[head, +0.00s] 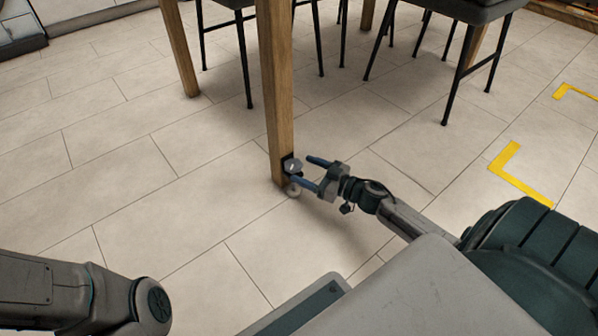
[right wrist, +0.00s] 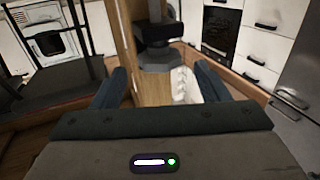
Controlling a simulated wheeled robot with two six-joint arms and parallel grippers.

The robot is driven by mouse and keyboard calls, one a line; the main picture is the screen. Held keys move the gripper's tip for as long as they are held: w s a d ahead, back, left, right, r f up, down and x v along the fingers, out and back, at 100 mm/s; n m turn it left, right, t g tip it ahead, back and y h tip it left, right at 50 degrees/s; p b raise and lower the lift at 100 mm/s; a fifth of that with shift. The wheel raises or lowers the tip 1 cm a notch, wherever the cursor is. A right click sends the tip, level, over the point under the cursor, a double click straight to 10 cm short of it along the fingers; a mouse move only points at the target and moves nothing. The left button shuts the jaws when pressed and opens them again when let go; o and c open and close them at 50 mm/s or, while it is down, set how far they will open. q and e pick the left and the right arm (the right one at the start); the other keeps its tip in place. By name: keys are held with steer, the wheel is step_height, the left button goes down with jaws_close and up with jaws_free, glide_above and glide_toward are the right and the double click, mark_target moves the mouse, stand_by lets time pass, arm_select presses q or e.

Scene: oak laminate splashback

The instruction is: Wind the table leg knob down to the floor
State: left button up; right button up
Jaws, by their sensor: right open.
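The wooden table leg (head: 279,90) stands in the middle of the head view. A dark bracket with a grey knob (head: 292,166) sits low on its right side, and a small round foot (head: 293,190) shows below at the floor. My right gripper (head: 300,169) is open, its two blue fingers pointing at the knob from the right. In the right wrist view the grey knob (right wrist: 158,58) and its dark stem lie ahead, between the open fingers (right wrist: 160,82). I cannot tell whether either finger touches it. My left gripper is out of view; only part of the left arm shows.
Dark chairs (head: 465,12) with thin black legs stand behind the leg. A second wooden leg (head: 180,50) is at the back left. Yellow floor marks (head: 519,177) lie to the right. The tiled floor left of the leg is clear. Kitchen cabinets (right wrist: 268,45) show in the right wrist view.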

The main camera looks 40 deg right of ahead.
mark_target(293, 167)
steer(key=shift+b+x, duration=0.3)
steer(key=shift+x, duration=1.15)
steer(key=c, duration=1)
